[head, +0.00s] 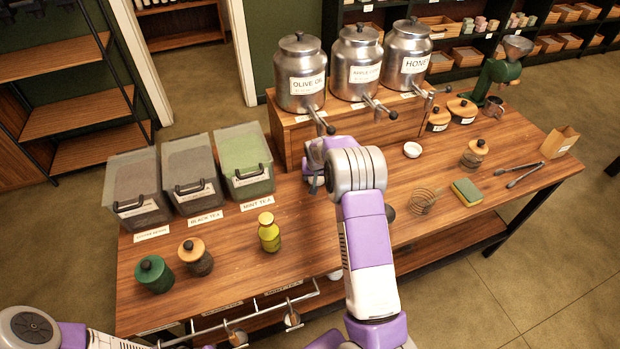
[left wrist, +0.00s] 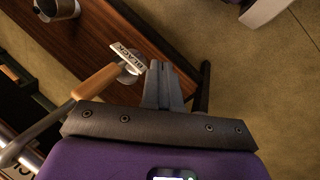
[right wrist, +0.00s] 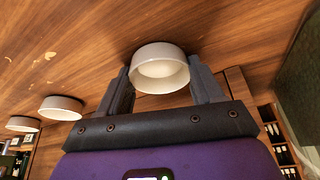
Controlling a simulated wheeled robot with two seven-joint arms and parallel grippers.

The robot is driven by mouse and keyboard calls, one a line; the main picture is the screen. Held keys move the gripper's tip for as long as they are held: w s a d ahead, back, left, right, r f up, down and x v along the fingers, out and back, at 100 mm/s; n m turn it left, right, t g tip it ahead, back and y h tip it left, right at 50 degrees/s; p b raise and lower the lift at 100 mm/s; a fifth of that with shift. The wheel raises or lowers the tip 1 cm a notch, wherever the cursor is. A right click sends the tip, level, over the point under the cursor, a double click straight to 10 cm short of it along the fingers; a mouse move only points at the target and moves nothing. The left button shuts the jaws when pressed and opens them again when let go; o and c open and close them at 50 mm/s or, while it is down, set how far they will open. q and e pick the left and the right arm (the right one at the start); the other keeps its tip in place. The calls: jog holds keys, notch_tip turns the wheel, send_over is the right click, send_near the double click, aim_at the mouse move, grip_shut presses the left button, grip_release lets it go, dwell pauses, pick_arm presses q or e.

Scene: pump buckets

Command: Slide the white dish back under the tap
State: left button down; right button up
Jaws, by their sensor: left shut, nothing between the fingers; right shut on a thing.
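My right gripper (right wrist: 160,76) is shut on a small round white dish (right wrist: 160,54), with one finger on each side of it. The dish is upright at the wooden tabletop. In the head view my right arm hides this dish; the wrist is in front of the wooden stand, below the olive oil tap (head: 322,124). A second white dish (head: 412,149) sits on the table to the right. Two white dishes also show at the left of the right wrist view (right wrist: 62,107) (right wrist: 22,124). My left gripper (left wrist: 163,82) is shut and empty, near the table's front edge.
Metal urns (head: 300,75) stand on a wooden stand (head: 290,130) at the back. Lidded tea bins (head: 246,165) and a yellow jar (head: 269,233) are left of my right arm. A wire coil (head: 422,202) and sponge (head: 467,192) lie right. Scoops hang along the front edge.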

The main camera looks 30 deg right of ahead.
jog(key=shift+d, duration=0.45)
jog(key=o, duration=1.1)
jog(key=shift+o, duration=0.2)
jog(key=shift+s+r, duration=0.1)
jog(key=shift+r, duration=0.05)
jog(key=shift+a+r, duration=0.1)
jog(key=shift+r, duration=0.2)
jog(key=shift+s+a+r, duration=0.15)
jog(key=shift+s+r, duration=0.05)
jog(key=shift+s, duration=0.1)
jog(key=s+a, duration=0.2)
jog(key=s, duration=0.1)
jog(key=s+a, duration=0.2)
jog(key=s, duration=0.1)
jog(key=s+a+p, duration=0.1)
jog(key=s+a, duration=0.1)
jog(key=s, duration=0.2)
